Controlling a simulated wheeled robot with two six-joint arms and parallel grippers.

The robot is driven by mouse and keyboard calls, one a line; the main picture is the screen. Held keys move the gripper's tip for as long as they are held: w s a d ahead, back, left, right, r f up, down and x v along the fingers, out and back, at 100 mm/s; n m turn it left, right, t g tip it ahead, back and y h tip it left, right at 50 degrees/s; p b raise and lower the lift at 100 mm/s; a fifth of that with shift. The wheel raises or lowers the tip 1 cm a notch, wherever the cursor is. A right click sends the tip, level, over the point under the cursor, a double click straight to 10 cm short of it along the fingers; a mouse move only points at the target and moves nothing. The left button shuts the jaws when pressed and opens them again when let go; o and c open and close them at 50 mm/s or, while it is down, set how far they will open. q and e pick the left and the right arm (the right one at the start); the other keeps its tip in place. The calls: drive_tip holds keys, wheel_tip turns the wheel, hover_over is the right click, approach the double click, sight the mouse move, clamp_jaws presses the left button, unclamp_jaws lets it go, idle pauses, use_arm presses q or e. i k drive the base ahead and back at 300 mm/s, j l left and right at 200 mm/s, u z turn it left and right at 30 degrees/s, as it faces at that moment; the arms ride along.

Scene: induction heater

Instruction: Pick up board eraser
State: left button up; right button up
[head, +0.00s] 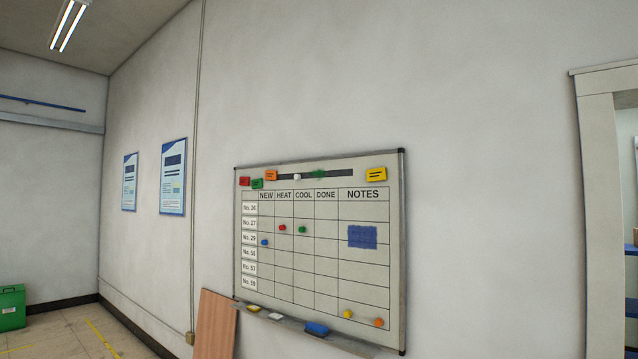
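A whiteboard (290,248) hangs on the wall, with a printed grid, magnets and a blue scribbled patch (362,237) in its notes column. A narrow tray (352,345) runs along its lower edge. A blue block (316,328), which looks like the board eraser, lies on this tray right of its middle. A small yellow item (253,308) and a small white item (276,317) lie on the tray to its left. Neither of my grippers shows in the head view.
A brown wooden panel (215,325) leans on the wall below the board's left end. A green box (12,307) stands on the floor at far left. A doorway frame (597,200) is at the right. Some floor with yellow lines shows at lower left.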

sight(319, 330)
drive_tip(key=i+j, duration=0.6)
drive_tip(key=i, duration=0.25)
